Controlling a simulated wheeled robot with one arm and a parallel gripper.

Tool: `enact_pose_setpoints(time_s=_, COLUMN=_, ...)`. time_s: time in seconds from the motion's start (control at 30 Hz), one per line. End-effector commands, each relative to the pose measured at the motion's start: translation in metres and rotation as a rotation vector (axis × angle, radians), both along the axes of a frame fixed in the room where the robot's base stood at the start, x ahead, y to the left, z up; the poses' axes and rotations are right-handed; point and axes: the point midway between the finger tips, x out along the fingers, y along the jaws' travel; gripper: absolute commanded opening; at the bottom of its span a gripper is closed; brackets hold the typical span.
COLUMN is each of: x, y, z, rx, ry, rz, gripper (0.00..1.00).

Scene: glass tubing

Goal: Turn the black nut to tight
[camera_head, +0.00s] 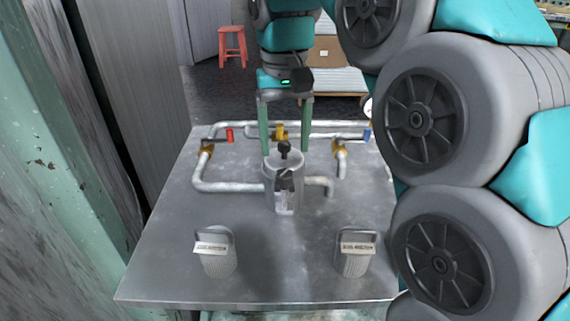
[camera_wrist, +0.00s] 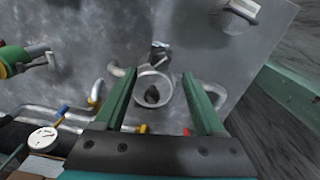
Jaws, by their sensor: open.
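The black nut (camera_head: 284,147) shows as a small dark knob at the top of the upright cylindrical vessel (camera_head: 271,185) in the middle of the metal table. In the wrist view the nut (camera_wrist: 152,96) lies inside the vessel's round rim (camera_wrist: 140,84), between the two green fingers. My gripper (camera_head: 285,150) points down, with one finger on each side of the nut. The fingers are apart, and the wrist view shows a gap between them and the nut (camera_wrist: 160,72). I cannot tell their exact height relative to the nut.
Metal pipes (camera_head: 228,187) run over the table (camera_head: 290,287) on both sides of the vessel. Red (camera_head: 229,134), yellow (camera_head: 280,131) and blue (camera_head: 367,134) handles stand along the back pipes. Two labelled grey containers (camera_head: 218,262) (camera_head: 354,262) stand at the front.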

Motion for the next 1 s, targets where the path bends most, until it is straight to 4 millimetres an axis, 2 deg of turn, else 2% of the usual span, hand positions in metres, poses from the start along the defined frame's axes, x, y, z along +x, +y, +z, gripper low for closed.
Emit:
enact_pose_setpoints(time_s=0.5, x=0.000, y=0.001, z=-0.057, rx=0.003, ry=-0.002, rz=0.000, gripper=0.72)
enact_pose_setpoints(time_s=0.7, x=0.000, y=0.001, z=-0.066, rx=0.002, ry=-0.003, rz=0.000, gripper=0.72)
enact_pose_setpoints(time_s=0.97, x=0.000, y=0.001, z=-0.066, rx=0.003, ry=-0.004, rz=0.000, gripper=0.72)
enact_pose_setpoints(time_s=1.0, x=0.000, y=0.001, z=-0.066, rx=0.003, ry=-0.004, rz=0.000, gripper=0.67)
